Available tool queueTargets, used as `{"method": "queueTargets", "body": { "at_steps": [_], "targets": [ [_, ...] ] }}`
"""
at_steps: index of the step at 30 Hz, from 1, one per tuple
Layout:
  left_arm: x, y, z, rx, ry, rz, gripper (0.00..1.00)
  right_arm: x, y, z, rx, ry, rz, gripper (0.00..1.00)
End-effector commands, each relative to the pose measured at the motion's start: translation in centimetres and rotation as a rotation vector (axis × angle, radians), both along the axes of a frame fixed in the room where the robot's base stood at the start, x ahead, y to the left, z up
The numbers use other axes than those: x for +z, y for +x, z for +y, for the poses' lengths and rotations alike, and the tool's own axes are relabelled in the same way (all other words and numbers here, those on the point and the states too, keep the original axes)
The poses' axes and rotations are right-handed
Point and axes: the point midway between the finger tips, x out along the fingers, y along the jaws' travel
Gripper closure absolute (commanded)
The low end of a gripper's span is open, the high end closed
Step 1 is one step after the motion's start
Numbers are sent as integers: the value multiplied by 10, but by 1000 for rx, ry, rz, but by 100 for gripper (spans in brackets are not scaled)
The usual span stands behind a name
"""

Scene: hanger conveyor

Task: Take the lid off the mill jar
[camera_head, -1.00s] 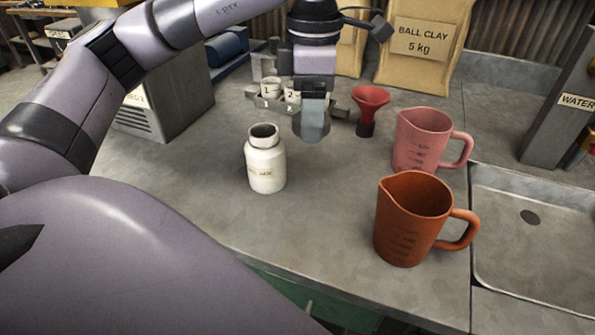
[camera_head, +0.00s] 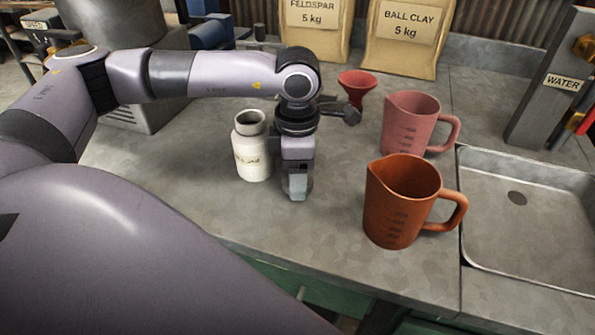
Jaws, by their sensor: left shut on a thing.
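The white mill jar (camera_head: 252,150) stands upright on the grey bench with its dark round mouth open and no lid on it. My left gripper (camera_head: 296,190) points down just to the right of the jar, low over the bench. It is shut on a small grey thing, seemingly the lid (camera_head: 308,186), mostly hidden by the fingers. I cannot tell whether the lid touches the bench. My right gripper is out of view.
An orange jug (camera_head: 398,210) and a pink jug (camera_head: 408,120) stand right of the gripper. A red funnel (camera_head: 357,88) is behind, before the clay bags (camera_head: 403,45). A sink (camera_head: 530,225) lies at right. Bench in front of the jar is clear.

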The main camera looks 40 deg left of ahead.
Motion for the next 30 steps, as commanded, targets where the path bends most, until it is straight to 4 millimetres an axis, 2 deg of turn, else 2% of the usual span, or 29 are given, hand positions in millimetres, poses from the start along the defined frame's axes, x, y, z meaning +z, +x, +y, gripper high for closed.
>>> {"method": "queueTargets", "body": {
  "at_steps": [8, 9, 11, 12, 23, 26, 30],
  "targets": [
    [-4, 0, 0, 0, 0, 0, 76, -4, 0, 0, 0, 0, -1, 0],
    [-4, 0, 0, 0, 0, 0, 36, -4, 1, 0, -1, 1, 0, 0],
    [-3, 0, 0, 0, 0, 0, 17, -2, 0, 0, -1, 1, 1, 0],
    [-3, 0, 0, 0, 0, 0, 14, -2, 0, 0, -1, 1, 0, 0],
    [2, 0, 0, 0, 0, 0, 14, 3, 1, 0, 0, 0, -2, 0],
    [14, 1, -1, 0, -3, -5, 14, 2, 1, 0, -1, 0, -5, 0],
    [44, 1, -1, -1, -2, -5, 14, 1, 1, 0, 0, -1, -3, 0]
  ]
}}
